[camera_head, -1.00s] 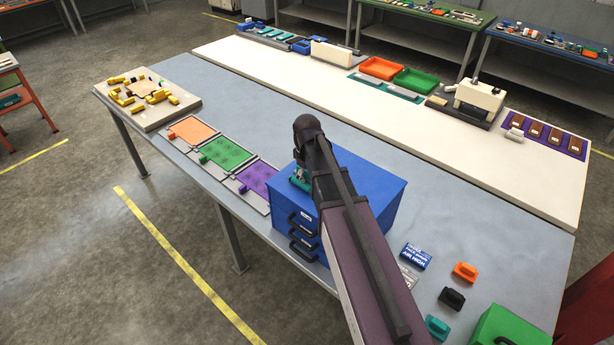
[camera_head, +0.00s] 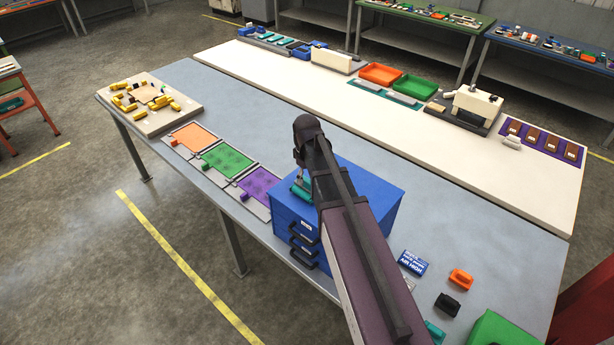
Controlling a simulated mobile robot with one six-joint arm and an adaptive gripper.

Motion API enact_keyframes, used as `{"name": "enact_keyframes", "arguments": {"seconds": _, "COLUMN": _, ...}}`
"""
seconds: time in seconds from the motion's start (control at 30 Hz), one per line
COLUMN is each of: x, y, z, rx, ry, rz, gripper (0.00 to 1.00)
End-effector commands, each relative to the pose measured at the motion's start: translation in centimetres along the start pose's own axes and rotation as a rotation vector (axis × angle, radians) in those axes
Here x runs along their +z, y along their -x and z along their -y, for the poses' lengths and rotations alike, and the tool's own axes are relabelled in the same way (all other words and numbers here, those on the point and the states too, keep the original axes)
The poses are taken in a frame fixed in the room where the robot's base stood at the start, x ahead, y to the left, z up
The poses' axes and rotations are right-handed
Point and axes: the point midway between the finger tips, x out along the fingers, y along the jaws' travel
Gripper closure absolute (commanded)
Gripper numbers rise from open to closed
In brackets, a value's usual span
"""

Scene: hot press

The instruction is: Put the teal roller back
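A small teal piece (camera_head: 301,188), perhaps the teal roller, shows at the left edge of the top of the blue drawer cabinet (camera_head: 372,180). My gripper (camera_head: 301,178) points down right at it, and my arm hides part of both. I cannot tell whether the fingers are closed on the piece or only beside it, nor whether it touches the cabinet top. A second teal item (camera_head: 434,332) lies at the lower right, partly behind my arm, in a row with a black item (camera_head: 447,304) and an orange item (camera_head: 460,279).
Orange (camera_head: 193,137), green (camera_head: 227,160) and purple (camera_head: 258,183) panels lie left of the cabinet. A blue labelled box (camera_head: 414,262) and a green block (camera_head: 500,330) are on the right. A white strip (camera_head: 400,115) with trays and a press (camera_head: 473,104) runs behind. Grey table between is clear.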

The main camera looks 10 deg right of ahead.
Motion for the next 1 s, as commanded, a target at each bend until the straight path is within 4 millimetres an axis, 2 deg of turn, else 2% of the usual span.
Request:
{"name": "enact_keyframes", "arguments": {"seconds": 0.1, "x": 0.0, "y": 1.5, "z": 0.0, "rx": 0.000, "ry": 0.000, "rz": 0.000, "gripper": 0.35}}
{"name": "enact_keyframes", "arguments": {"seconds": 1.0, "x": 0.0, "y": 8.4, "z": 0.0, "rx": 0.000, "ry": -0.001, "rz": 0.000, "gripper": 0.35}}
